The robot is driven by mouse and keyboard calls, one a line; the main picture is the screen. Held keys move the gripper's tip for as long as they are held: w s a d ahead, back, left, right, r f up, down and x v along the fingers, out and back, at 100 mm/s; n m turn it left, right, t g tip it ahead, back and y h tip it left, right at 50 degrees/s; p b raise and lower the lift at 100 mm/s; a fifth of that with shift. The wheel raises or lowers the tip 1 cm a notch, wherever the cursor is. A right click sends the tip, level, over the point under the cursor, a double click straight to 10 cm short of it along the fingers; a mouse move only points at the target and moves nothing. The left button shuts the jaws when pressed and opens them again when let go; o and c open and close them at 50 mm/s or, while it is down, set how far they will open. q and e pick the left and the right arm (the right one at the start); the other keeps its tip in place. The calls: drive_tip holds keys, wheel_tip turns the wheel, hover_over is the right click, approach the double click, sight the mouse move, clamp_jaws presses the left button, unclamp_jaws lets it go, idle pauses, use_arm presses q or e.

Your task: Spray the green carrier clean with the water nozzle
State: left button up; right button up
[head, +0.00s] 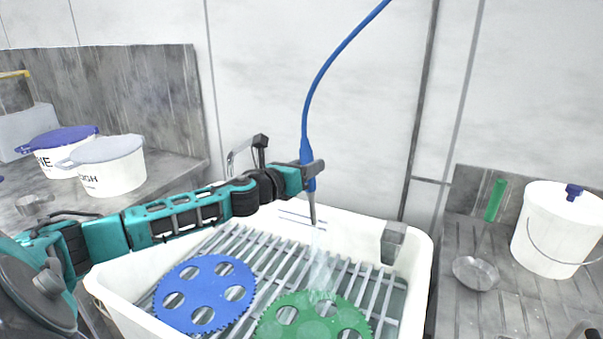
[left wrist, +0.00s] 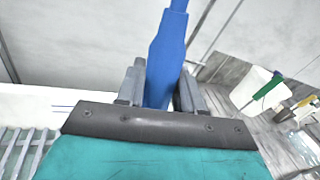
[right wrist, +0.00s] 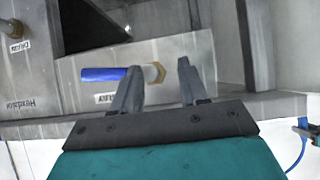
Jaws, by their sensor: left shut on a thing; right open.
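The green carrier (head: 313,318) is a toothed disc with holes, lying on the grey rack in the white sink, partly cut off by the lower edge of the head view. My left gripper (head: 312,172) is shut on the blue water nozzle (head: 308,150), which points down above the sink; the nozzle also shows between the fingers in the left wrist view (left wrist: 166,70). Water sprays from its tip onto the far part of the green carrier. My right gripper (right wrist: 160,90) is open and empty in the right wrist view, facing a blue-handled valve (right wrist: 105,74).
A blue carrier (head: 204,292) lies on the rack left of the green one. The white sink's rim (head: 421,262) surrounds both. White tubs (head: 108,166) stand on the left counter. A white bucket (head: 556,232) and a ladle (head: 476,272) are on the right counter.

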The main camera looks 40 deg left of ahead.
use_arm(q)
drive_tip(key=w+a, duration=0.2)
drive_tip(key=w, duration=0.6)
drive_tip(key=shift+w, duration=0.1)
drive_tip(key=w+d, duration=0.2)
drive_tip(key=d, duration=0.6)
drive_tip(key=w+d, duration=0.2)
drive_tip(key=d, duration=0.7)
drive_tip(key=shift+w+d, duration=0.2)
drive_tip(key=shift+w, duration=0.05)
drive_tip(key=shift+r, duration=0.15)
idle(0.8)
